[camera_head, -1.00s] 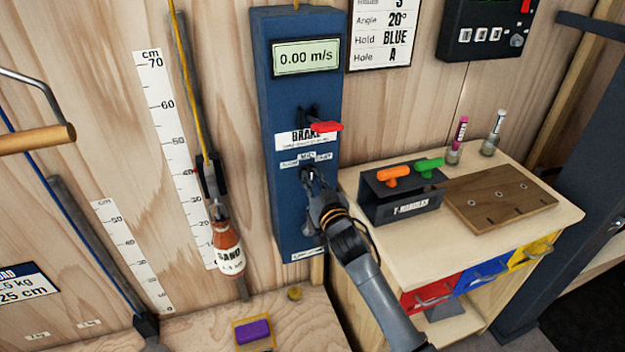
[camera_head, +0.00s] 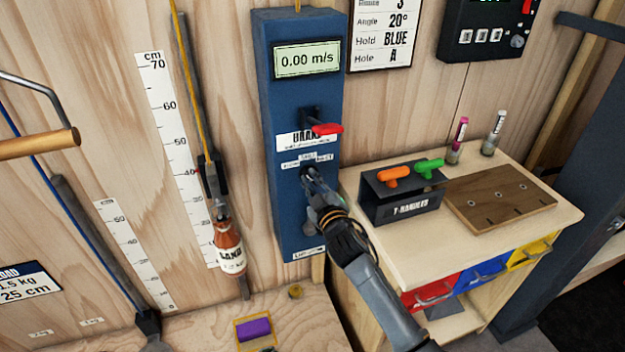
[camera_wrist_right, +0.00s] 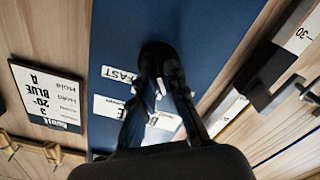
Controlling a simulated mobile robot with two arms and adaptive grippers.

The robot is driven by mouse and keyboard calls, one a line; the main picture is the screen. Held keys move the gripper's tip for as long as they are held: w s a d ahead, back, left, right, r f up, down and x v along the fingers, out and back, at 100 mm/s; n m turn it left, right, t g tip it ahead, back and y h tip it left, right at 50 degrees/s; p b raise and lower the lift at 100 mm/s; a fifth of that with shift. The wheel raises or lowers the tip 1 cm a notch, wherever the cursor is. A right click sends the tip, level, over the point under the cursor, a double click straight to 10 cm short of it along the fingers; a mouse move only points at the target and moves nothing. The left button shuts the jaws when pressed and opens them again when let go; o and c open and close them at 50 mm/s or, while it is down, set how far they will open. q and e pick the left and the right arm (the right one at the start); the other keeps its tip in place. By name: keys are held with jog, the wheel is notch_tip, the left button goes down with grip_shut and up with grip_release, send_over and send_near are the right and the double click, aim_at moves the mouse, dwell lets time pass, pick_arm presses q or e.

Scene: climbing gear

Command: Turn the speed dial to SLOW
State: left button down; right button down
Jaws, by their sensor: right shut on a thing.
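The speed dial (camera_head: 306,171) is a dark knob on the blue panel (camera_head: 293,225), below the BRAKE label and the red brake lever (camera_head: 326,128). Small white labels sit around it. My right gripper (camera_head: 312,178) reaches it from the lower right and is shut on it. In the right wrist view the fingers (camera_wrist_right: 162,90) close on the dark dial (camera_wrist_right: 157,58), beside the FAST label (camera_wrist_right: 122,76). The fingers and dial overlap, so the pointer's exact direction is hard to tell. The display (camera_head: 306,59) reads 0.00 m/s. My left gripper is not in view.
A sand bottle (camera_head: 229,248) hangs on a cord left of the panel. To the right, a wooden cabinet top (camera_head: 395,238) carries the T-handles holder (camera_head: 402,205) and a drilled wooden block (camera_head: 498,198). A purple block (camera_head: 254,328) lies below on the bench.

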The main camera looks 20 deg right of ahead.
jog(key=shift+n, duration=0.8)
jog(key=c, duration=1.4)
grip_release()
jog(key=shift+s, duration=0.1)
jog(key=s, duration=1.1)
jog(key=shift+s+d, duration=0.2)
jog(key=shift+s, duration=0.2)
